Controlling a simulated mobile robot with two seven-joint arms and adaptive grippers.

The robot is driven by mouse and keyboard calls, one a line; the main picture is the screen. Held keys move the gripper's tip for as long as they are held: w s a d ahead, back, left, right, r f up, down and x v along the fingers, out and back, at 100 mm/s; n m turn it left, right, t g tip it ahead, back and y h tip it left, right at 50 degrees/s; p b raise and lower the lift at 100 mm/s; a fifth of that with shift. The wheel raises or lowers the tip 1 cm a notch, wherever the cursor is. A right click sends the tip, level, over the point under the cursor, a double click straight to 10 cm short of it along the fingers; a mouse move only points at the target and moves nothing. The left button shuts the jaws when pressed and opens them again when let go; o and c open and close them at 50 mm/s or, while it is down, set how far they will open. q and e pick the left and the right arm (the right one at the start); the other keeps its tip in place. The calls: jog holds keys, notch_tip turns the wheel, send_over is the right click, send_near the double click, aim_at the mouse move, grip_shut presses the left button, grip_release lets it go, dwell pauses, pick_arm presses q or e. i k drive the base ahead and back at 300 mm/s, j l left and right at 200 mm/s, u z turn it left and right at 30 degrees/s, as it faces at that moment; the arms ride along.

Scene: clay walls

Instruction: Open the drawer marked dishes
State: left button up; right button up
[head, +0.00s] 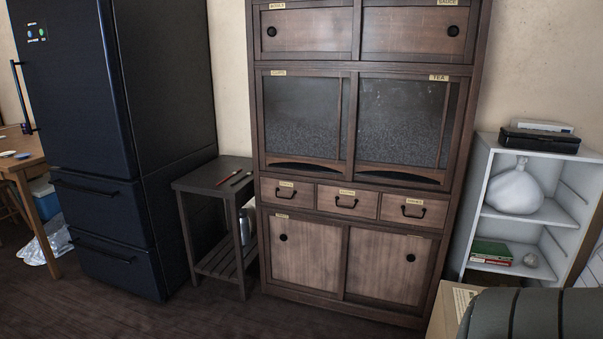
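A tall brown wooden cabinet (466,110) stands against the wall in the middle of the head view. Across it, below the glass doors, is a row of three shut drawers: a left drawer (277,195), a middle drawer (333,205) and a right drawer (396,210). Each has a dark bail handle and a small yellowish label above it. The drawer labels are too small to read surely, so I cannot tell which one says dishes. Neither of my grippers is in view.
A dark side table (210,176) with pencil-like items stands left of the cabinet, beside a dark fridge (165,70). A white shelf (557,215) stands right. A cardboard box (445,315) and dark ribbed object (540,315) sit front right. Floor before the cabinet's left side is clear.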

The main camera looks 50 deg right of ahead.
aim_at(432, 213)
jog(key=i+l+z, duration=0.25)
jog(key=z, duration=0.15)
jog(key=i+l+z, duration=0.15)
jog(key=i+z, duration=0.6)
jog(key=i, duration=0.65)
jog(key=i+j+z, duration=0.1)
jog(key=i, duration=0.55)
jog(key=z, duration=2.1)
jog(key=k+l+z, duration=0.15)
jog(key=k+l, duration=0.1)
jog(key=k, duration=0.05)
